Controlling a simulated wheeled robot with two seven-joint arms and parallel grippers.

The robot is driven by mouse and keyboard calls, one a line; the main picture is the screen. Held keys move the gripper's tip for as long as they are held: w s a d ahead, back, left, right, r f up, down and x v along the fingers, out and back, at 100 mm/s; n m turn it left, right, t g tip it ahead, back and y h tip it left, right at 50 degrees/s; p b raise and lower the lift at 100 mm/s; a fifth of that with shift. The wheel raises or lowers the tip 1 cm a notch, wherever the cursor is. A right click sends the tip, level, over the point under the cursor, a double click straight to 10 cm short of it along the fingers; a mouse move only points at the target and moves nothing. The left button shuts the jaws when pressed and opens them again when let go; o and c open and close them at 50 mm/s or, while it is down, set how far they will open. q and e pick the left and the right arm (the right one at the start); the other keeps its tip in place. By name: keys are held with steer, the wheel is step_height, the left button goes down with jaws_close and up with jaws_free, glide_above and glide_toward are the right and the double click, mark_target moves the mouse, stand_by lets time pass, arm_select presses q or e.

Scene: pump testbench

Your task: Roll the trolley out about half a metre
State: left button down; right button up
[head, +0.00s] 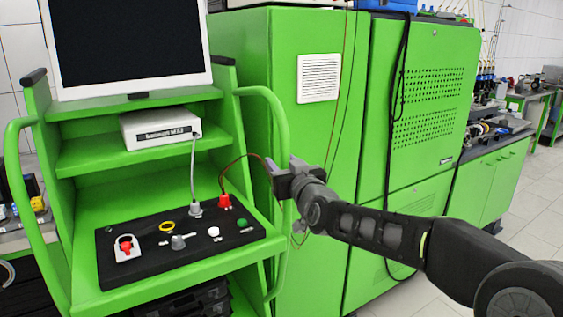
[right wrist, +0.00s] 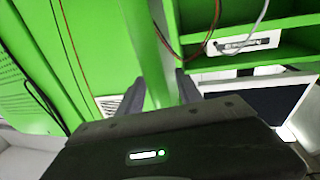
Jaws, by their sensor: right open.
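The green trolley (head: 90,285) stands at the left of the head view, with a monitor (head: 130,40) on top and a black control panel (head: 140,260) on its lower shelf. A tubular green handle (head: 281,262) runs down its right side; another handle (head: 17,160) is on its left. My right gripper (head: 282,172) is open at the upper part of the right handle. In the right wrist view, a green bar (right wrist: 158,60) lies between the two spread fingers; whether they touch it I cannot tell. My left gripper is not in view.
A large green cabinet (head: 310,140) stands close behind and right of the trolley. A red cable (head: 240,157) runs from the panel past my right gripper. A workbench (head: 485,185) stands further right. Tiled floor (head: 520,215) shows free at the right.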

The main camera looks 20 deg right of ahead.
steer(key=shift+w, duration=0.25)
jaws_close()
stand_by(0.4)
stand_by(1.0)
